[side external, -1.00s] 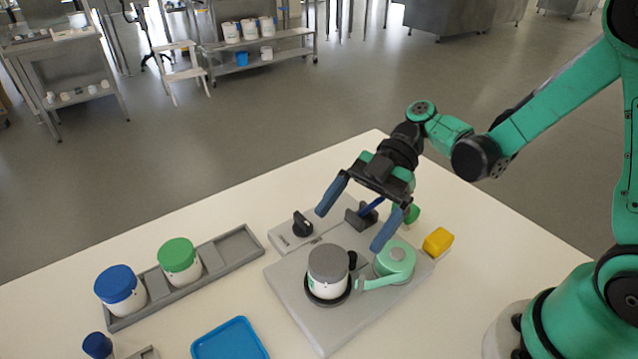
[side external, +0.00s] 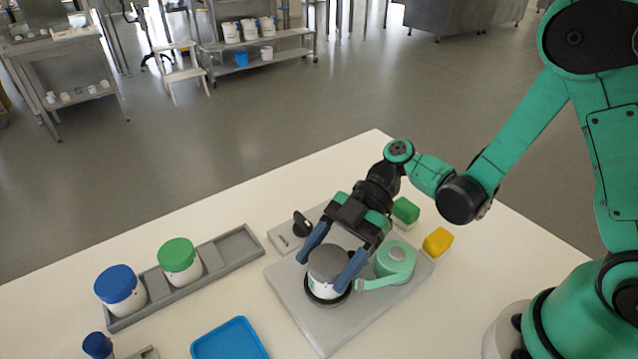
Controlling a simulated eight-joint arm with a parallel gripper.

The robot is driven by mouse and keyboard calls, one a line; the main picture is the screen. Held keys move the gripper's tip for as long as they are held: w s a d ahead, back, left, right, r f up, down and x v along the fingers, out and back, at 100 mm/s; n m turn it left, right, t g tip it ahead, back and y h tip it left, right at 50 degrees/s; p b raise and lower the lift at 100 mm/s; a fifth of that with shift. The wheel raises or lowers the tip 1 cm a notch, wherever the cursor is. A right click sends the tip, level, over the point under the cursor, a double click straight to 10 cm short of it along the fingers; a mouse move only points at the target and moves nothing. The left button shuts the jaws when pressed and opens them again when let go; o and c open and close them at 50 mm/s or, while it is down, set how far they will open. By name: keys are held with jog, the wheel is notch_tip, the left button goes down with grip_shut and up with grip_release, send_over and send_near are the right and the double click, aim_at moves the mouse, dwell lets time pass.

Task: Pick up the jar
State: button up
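A white jar with a grey lid (side external: 328,262) stands upright in a dark ring on the grey base plate (side external: 313,324). My gripper (side external: 322,274) is low over the jar, with one blue finger at its left side and the other at its right front side. The fingers are spread to about the jar's width. I cannot tell whether they touch it.
A green clamp-like part (side external: 394,262) sits right beside the jar, with its arm reaching toward it. A black knob (side external: 302,224) is behind. A green block (side external: 405,211) and a yellow block (side external: 438,241) lie to the right. A grey rack (side external: 236,248) holds blue-lidded (side external: 120,290) and green-lidded (side external: 180,262) jars.

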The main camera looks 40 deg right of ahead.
jog(key=c, duration=0.7)
jog(key=shift+r, duration=0.1)
